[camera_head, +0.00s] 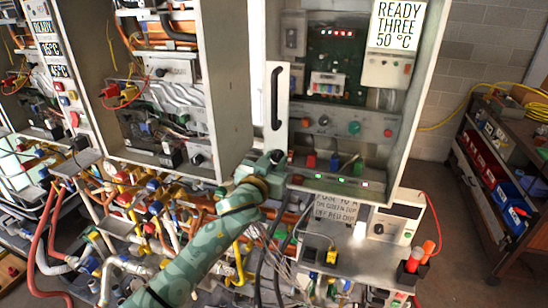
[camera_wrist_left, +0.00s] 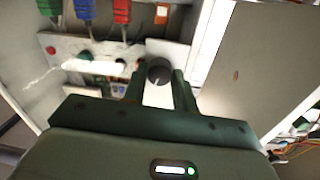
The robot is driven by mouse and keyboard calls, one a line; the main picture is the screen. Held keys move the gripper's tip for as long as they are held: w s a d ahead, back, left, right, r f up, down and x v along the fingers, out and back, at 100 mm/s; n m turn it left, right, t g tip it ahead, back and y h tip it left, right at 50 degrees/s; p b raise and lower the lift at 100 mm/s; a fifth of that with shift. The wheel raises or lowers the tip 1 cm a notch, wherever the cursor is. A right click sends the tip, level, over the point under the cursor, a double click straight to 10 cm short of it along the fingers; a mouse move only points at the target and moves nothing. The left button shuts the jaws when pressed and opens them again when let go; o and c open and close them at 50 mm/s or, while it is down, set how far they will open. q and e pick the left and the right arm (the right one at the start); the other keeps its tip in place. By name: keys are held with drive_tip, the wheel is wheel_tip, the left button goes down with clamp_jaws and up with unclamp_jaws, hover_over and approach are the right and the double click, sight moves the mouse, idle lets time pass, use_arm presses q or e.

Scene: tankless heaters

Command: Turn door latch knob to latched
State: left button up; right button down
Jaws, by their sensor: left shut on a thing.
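The latch knob (camera_wrist_left: 159,72) is a dark round knob with a pale line on its face, seen between my fingers in the left wrist view. My left gripper (camera_wrist_left: 158,82) is shut on it, one finger on each side. In the head view my green left gripper (camera_head: 277,158) is at the lower end of a narrow white door panel (camera_head: 284,78) with a black handle (camera_head: 275,97). The knob is hidden by the gripper there. I cannot tell whether the knob stands at latched. My right gripper is not in view.
The open heater cabinet (camera_head: 340,165) right of the gripper has a control panel with lit indicators and a "READY THREE 50 °C" sign (camera_head: 397,25). Another open cabinet (camera_head: 228,85) stands close on the left. Pipes and hoses crowd below. A shelf cart (camera_head: 500,165) stands far right.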

use_arm(q)
drive_tip(key=m+p, duration=0.2)
drive_tip(key=m, duration=0.1)
drive_tip(key=shift+r+m, duration=0.15)
drive_tip(key=shift+m, duration=0.15)
drive_tip(key=m+p, duration=0.1)
drive_tip(key=m, duration=0.2)
drive_tip(key=shift+m, duration=0.3)
drive_tip(key=m+p, duration=0.1)
drive_tip(key=m, duration=0.2)
drive_tip(key=shift+y, duration=0.4)
drive_tip(key=shift+m+p, duration=0.45)
drive_tip(key=shift+m, duration=1.55)
drive_tip(key=o, duration=1)
drive_tip(key=shift+d, duration=0.1)
drive_tip(key=shift+s, duration=0.1)
drive_tip(key=v, duration=1.6)
drive_tip(key=shift+s, duration=0.15)
